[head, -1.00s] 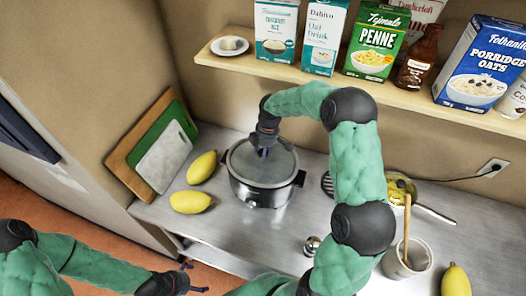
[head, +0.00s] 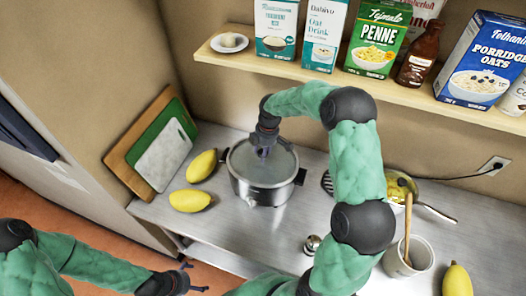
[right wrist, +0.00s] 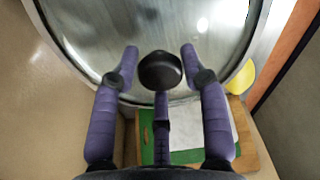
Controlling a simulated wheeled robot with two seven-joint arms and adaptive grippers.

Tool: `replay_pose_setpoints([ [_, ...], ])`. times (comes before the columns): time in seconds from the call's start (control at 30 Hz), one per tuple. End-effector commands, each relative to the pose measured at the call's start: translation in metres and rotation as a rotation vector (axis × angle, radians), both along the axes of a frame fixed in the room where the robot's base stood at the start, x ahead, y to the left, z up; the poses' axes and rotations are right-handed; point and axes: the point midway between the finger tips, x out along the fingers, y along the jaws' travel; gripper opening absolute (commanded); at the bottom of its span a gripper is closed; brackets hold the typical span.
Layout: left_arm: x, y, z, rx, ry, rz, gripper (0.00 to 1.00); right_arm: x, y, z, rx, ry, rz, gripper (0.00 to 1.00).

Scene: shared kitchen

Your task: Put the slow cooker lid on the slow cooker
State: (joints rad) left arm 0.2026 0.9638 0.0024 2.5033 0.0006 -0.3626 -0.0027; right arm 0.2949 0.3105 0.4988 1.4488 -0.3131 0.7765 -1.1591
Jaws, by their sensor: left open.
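The slow cooker (head: 262,191) stands on the counter, silver with a dark base and black side handles. Its glass lid (head: 281,163) lies over the top of the pot and looks level. In the right wrist view the lid (right wrist: 90,45) fills the upper part, with its black knob (right wrist: 160,70) in the middle. My right gripper (head: 264,152) is above the lid; its purple fingers (right wrist: 160,62) are spread around the knob, with gaps on both sides. My left gripper (head: 193,278) is open and empty at the lower left, away from the cooker.
Two yellow fruits (head: 191,200) lie left of the cooker, near leaning cutting boards (head: 152,145). A small shaker (head: 312,244), a pan (head: 396,189) and a utensil crock (head: 409,262) are to the right. A shelf (head: 390,92) with food packages runs above.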

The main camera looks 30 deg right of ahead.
Motion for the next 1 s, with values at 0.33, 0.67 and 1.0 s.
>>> replay_pose_setpoints([
  [0.33, 0.000, 0.000, 0.000, 0.000, 0.000, 0.000, 0.95, -0.001, 0.000, -0.001, 0.001, 0.003, 0.000, 0.69],
  [0.67, 0.000, 0.000, 0.000, 0.000, 0.000, 0.000, 0.95, -0.001, -0.003, 0.025, 0.000, -0.002, 0.000, 0.69],
  [1.0, 0.000, 0.000, 0.000, 0.000, 0.000, 0.000, 0.95, -0.003, -0.007, 0.070, -0.001, -0.003, 0.000, 0.69],
])
